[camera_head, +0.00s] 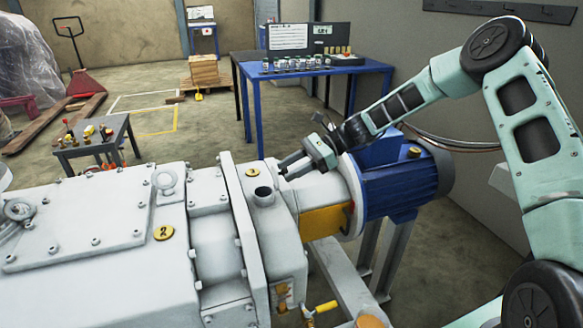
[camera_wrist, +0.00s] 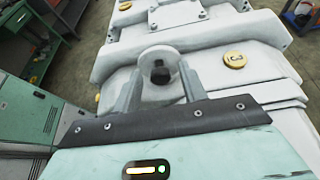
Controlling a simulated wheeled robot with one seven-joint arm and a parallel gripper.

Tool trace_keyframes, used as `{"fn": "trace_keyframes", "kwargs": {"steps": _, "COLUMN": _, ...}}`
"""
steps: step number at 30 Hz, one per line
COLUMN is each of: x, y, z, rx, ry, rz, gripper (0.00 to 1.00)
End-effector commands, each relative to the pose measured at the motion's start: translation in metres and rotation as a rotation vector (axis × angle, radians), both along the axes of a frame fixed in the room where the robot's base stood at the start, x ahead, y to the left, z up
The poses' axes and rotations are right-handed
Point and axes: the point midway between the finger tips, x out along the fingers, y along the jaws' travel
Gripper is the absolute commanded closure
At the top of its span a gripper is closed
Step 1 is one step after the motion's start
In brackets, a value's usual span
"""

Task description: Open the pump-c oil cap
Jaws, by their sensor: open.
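The pump is a large light-grey machine (camera_head: 215,235) with a blue motor (camera_head: 400,185) at its right end. A short upright grey cylinder with a dark round top (camera_head: 263,195) stands on it beside a brass tag (camera_head: 252,172). I cannot tell whether that dark top is a cap or an opening. My gripper (camera_head: 283,168) is open and empty, just above and to the right of the cylinder, apart from it. In the wrist view a round grey piece with a dark centre (camera_wrist: 160,67) appears between the open fingers (camera_wrist: 160,85), and a brass tag (camera_wrist: 235,60) lies to its right.
A yellow-handled valve (camera_head: 325,306) is low at the front. A blue table (camera_head: 260,90) with bottles stands behind, and a small grey table (camera_head: 120,130) is at left.

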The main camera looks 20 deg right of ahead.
Motion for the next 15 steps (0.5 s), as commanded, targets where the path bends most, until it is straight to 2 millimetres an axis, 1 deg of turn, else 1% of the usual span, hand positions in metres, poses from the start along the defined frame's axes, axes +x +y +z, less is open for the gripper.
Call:
{"fn": "trace_keyframes", "kwargs": {"steps": 5, "x": -0.0001, "y": 0.0002, "z": -0.0001, "rx": 0.000, "ry": 0.000, "rz": 0.000, "gripper": 0.58}}
{"fn": "trace_keyframes", "kwargs": {"steps": 6, "x": -0.0001, "y": 0.0001, "z": 0.0000, "rx": 0.001, "ry": 0.000, "rz": 0.000, "gripper": 0.61}}
{"fn": "trace_keyframes", "kwargs": {"steps": 8, "x": -0.0001, "y": 0.0001, "z": 0.0000, "rx": 0.001, "ry": 0.000, "rz": 0.000, "gripper": 0.77}}
{"fn": "trace_keyframes", "kwargs": {"steps": 9, "x": -0.0001, "y": 0.0000, "z": 0.0000, "rx": 0.001, "ry": 0.000, "rz": 0.000, "gripper": 0.88}}
{"fn": "trace_keyframes", "kwargs": {"steps": 10, "x": -0.0001, "y": 0.0000, "z": 0.0000, "rx": 0.001, "ry": 0.001, "rz": 0.000, "gripper": 0.97}}
{"fn": "trace_keyframes", "kwargs": {"steps": 11, "x": -0.0001, "y": 0.0000, "z": 0.0000, "rx": 0.001, "ry": 0.001, "rz": 0.000, "gripper": 1.00}}
{"fn": "trace_keyframes", "kwargs": {"steps": 15, "x": -0.0001, "y": -0.0008, "z": -0.0008, "rx": 0.009, "ry": 0.002, "rz": -0.001, "gripper": 1.00}}
